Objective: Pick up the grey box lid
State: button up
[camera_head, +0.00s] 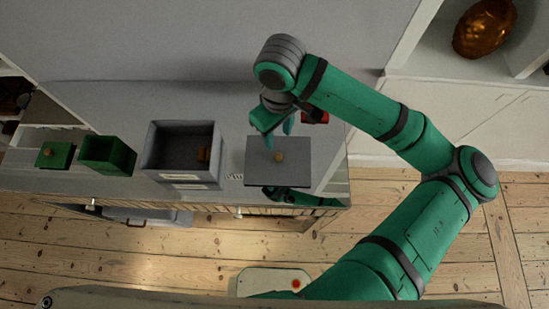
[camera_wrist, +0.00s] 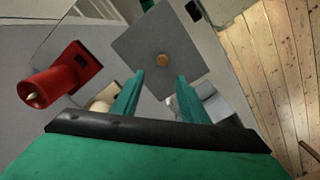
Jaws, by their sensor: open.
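The grey box lid (camera_head: 262,173) is a flat square plate with a small round orange-brown knob (camera_head: 278,156). It is on the right part of the grey cabinet top, right of the open grey box (camera_head: 181,178). In the wrist view the lid (camera_wrist: 140,45) lies beyond my fingertips, with its knob (camera_wrist: 162,60) roughly in line with the gap between them. My gripper (camera_head: 278,136) is open, empty and pointing down, close to the lid's far edge in the head view. In the wrist view both fingers of my gripper (camera_wrist: 160,77) are apart. Their height above the lid is hard to tell.
A green box (camera_head: 107,155) and a green piece with a knob (camera_head: 55,154) stand left of the grey box. A small brown thing (camera_head: 203,154) shows inside the grey box. A red object (camera_wrist: 52,84) is close to my gripper. Floorboards (camera_head: 170,260) lie in front.

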send_over(278, 156)
jog(key=f, duration=0.5)
jog(key=shift+w, duration=0.35)
jog(key=shift+s+f, duration=0.2)
jog(key=shift+f, duration=1.2)
jog(key=shift+s+f, duration=0.15)
jog(key=shift+f, duration=1.2)
grip_shut()
